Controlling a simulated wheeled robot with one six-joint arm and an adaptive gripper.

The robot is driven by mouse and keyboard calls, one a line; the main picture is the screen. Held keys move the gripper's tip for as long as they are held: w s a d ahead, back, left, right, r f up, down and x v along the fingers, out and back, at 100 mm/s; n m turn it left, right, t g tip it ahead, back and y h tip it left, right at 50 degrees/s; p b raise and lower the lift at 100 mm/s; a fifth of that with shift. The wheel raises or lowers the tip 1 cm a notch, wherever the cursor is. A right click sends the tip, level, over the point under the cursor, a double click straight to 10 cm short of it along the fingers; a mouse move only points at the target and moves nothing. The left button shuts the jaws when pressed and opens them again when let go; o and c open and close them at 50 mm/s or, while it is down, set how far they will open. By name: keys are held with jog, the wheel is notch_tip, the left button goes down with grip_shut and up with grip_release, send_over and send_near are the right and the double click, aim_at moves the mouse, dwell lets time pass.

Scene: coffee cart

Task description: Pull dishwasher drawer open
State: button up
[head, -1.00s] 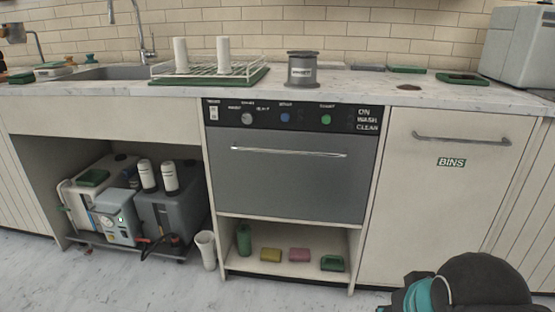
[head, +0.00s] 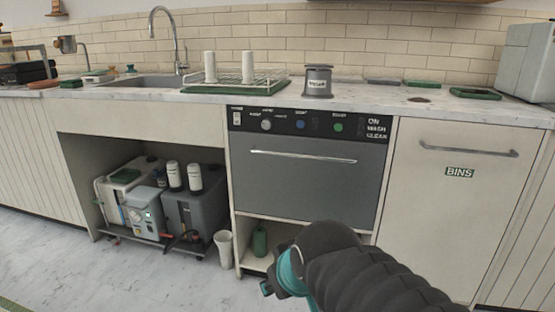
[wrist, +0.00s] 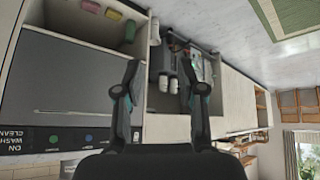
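The dishwasher drawer (head: 300,185) has a grey front with a long horizontal bar handle (head: 315,156) near its top and a black control strip (head: 310,123) above. It is closed. My arm rises in front of its lower right part in the head view; the fingertips are hidden or unclear there. In the wrist view, which looks upside down, my gripper (wrist: 158,85) has its two fingers spread with nothing between them. The drawer front (wrist: 65,75) lies to the left of the fingers, apart from them.
An open bay at left holds grey tanks (head: 195,212) and a machine. A white cup (head: 223,249) stands on the floor beside the dishwasher. A bins door (head: 450,200) is at right. The counter (head: 215,97) bears a dish rack (head: 235,77) and a grey tin (head: 317,81).

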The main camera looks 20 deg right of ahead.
jog(key=w+d+r+n+t+b, duration=0.15)
jog(key=w+n+t, duration=0.25)
jog(key=w, duration=1.1)
jog(key=n+t+h+b, duration=0.3)
jog(key=n+t+h, duration=0.3)
jog(key=h, duration=0.6)
send_near(300, 156)
jog(key=x, duration=1)
jog(key=shift+w+d+f+p, duration=0.1)
jog(key=shift+w+d+p, duration=0.05)
jog(key=shift+w+p, duration=0.15)
grip_shut()
